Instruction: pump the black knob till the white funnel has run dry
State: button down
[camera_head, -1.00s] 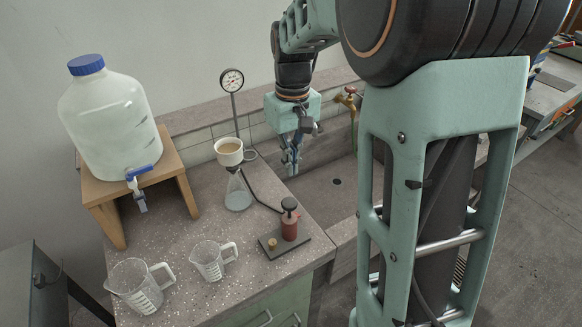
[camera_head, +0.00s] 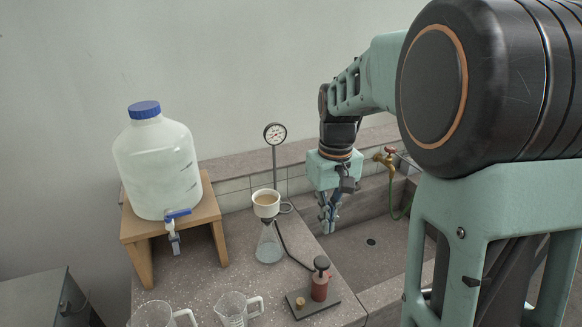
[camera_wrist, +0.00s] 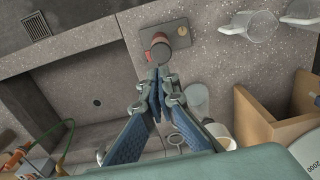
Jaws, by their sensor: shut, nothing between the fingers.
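The black knob (camera_head: 321,263) tops a small red hand pump (camera_head: 319,288) on a dark base plate (camera_head: 302,306) at the bench's front right. The white funnel (camera_head: 266,203) sits on a clear conical flask (camera_head: 269,243) and holds a tan liquid. A dark hose runs from the flask towards the pump. My gripper (camera_head: 328,226) is shut and empty, pointing down over the near edge of the sink, behind and above the pump. In the wrist view, my closed fingertips (camera_wrist: 158,72) lie just below the knob (camera_wrist: 158,53) in the picture, and the funnel is partly hidden by my fingers.
A dial gauge (camera_head: 275,134) stands on a rod behind the funnel. A large water carboy (camera_head: 158,165) sits on a wooden stand (camera_head: 143,232) at left. Two measuring jugs, one of them here (camera_head: 232,309), stand in front. The sink (camera_head: 385,225) with a brass tap (camera_head: 385,160) lies at right.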

aim_at(322, 261)
jog(key=shift+w+a+r+b, duration=0.15)
jog(key=shift+r+b, duration=0.8)
jog(key=shift+b, duration=0.25)
jog(key=shift+w+a+r+b, duration=0.1)
jog(key=shift+r+b, duration=0.85)
jog(key=shift+b, duration=0.2)
notch_tip(322, 261, down, 14)
jog(key=shift+s+f+b, duration=0.1)
jog(key=shift+b, duration=0.35)
